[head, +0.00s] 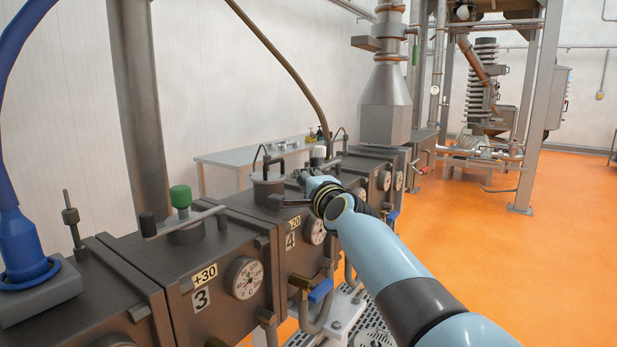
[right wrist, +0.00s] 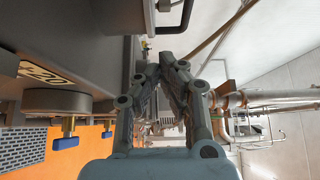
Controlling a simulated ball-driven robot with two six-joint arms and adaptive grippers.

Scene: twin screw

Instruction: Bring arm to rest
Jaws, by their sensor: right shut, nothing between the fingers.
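My right arm (head: 385,255) reaches in from the lower right in the head view. Its gripper (head: 303,178) is over the top of the machine, near the block marked 4, and looks small and partly hidden behind the wrist. In the right wrist view the two fingers (right wrist: 168,62) lean together at their tips, with nothing held between them. My left arm and gripper are not in view.
The machine's dark blocks (head: 210,235) carry gauges (head: 244,278), a green-capped fitting (head: 181,199) and a blue valve handle (head: 320,291). A gauge (right wrist: 55,100) lies left of the gripper in the right wrist view. Orange floor (head: 540,220) is open at right.

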